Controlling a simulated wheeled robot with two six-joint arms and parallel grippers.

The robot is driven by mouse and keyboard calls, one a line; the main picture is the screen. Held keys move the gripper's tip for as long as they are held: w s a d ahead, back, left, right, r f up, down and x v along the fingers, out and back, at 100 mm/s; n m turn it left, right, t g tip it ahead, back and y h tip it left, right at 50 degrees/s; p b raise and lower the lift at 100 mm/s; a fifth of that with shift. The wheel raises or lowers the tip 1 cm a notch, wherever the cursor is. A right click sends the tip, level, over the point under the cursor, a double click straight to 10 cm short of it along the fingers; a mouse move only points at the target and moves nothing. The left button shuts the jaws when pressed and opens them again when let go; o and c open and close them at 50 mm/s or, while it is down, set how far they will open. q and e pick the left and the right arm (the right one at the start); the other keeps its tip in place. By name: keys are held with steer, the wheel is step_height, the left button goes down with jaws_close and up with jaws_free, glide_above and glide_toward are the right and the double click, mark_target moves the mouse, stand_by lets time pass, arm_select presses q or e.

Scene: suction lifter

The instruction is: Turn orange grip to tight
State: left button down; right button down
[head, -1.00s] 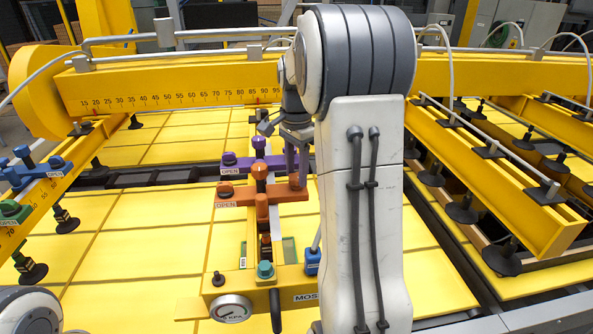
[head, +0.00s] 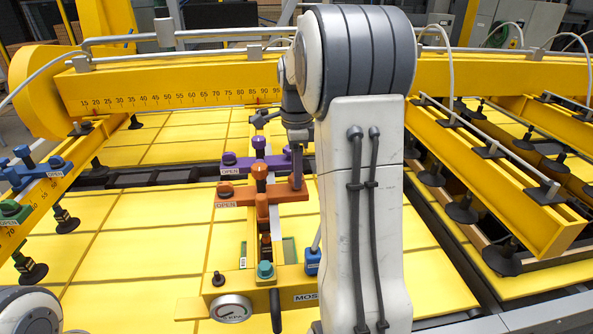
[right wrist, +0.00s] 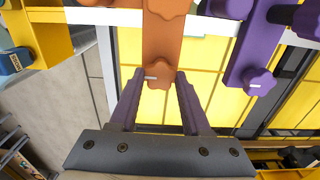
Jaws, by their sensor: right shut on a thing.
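The orange cross-bar (head: 265,195) lies across the yellow lifter beam in the head view, with an OPEN label at its left end. In the right wrist view its orange grip (right wrist: 160,78) is a lobed knob at the bar's end, with a short white mark pointing left in the picture. My right gripper (right wrist: 160,76) is shut on this grip, one purple-tinted finger on each side. In the head view the right gripper (head: 296,178) comes down on the bar's right end and hides the grip. My left gripper is out of view.
A purple bar (head: 240,162) with its own knob (right wrist: 258,82) lies just behind the orange one. A blue part (head: 312,262) and a pressure gauge (head: 231,308) sit nearer. Blue and green bars (head: 14,210) stand at left. Black suction cups (head: 502,256) hang at right.

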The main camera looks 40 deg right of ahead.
steer(key=shift+w+r, duration=0.1)
steer(key=shift+r, duration=0.05)
steer(key=shift+c, duration=1.8)
jaws_free()
steer(key=shift+r, duration=0.2)
step_height(320, 180, up, 10)
steer(key=b, duration=0.2)
